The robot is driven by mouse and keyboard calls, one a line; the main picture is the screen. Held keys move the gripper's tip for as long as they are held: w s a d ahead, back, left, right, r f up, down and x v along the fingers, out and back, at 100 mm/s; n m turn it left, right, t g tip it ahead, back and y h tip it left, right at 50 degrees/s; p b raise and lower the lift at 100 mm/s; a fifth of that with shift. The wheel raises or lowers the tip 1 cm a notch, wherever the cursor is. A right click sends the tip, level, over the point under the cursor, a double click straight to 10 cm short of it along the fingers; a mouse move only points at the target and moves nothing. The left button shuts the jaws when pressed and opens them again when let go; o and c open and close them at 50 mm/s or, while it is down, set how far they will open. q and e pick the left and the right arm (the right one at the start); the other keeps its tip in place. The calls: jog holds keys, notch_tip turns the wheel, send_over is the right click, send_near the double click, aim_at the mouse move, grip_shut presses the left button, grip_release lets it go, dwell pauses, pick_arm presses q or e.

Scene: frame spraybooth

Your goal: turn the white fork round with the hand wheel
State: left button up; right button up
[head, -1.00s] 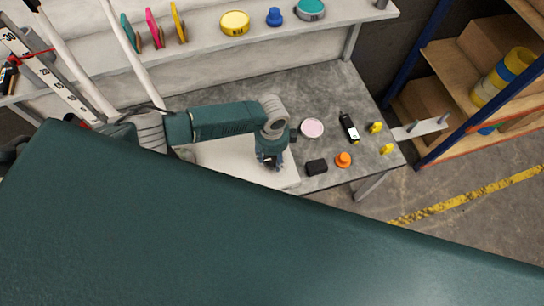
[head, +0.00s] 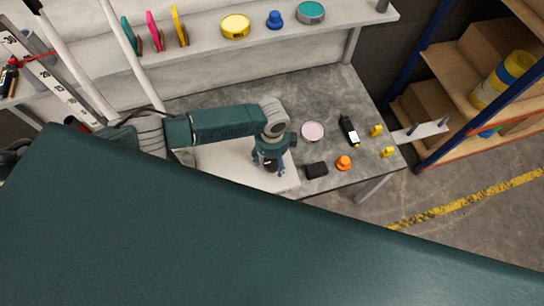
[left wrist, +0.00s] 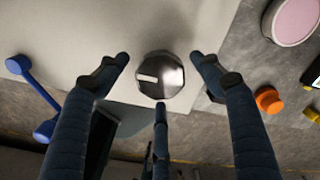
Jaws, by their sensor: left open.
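The hand wheel is a dark, shiny round knob (left wrist: 160,75) with a white mark, on top of a pale box (left wrist: 60,30). In the head view, the knob (head: 270,168) is partly hidden by my left gripper (head: 269,163). In the left wrist view, my left gripper (left wrist: 160,80) has its fingers spread around the knob, apart from it. The white fork (head: 420,131) is a flat plate with upright grey pegs, sticking out past the table's right edge. My right gripper is not in view.
The grey table (head: 225,97) also holds a pink-topped disc (head: 312,131), a black block (head: 316,170), an orange knob (head: 344,163), a black device (head: 349,131) and yellow clips (head: 376,130). A blue dumbbell-shaped handle (left wrist: 36,90) is beside the box. A shelf (head: 205,45) runs behind.

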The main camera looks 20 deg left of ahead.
aim_at(272, 162)
pick_arm(q)
notch_tip(272, 162, up, 12)
dwell(0.4)
jog(key=shift+f, duration=0.1)
dwell(0.4)
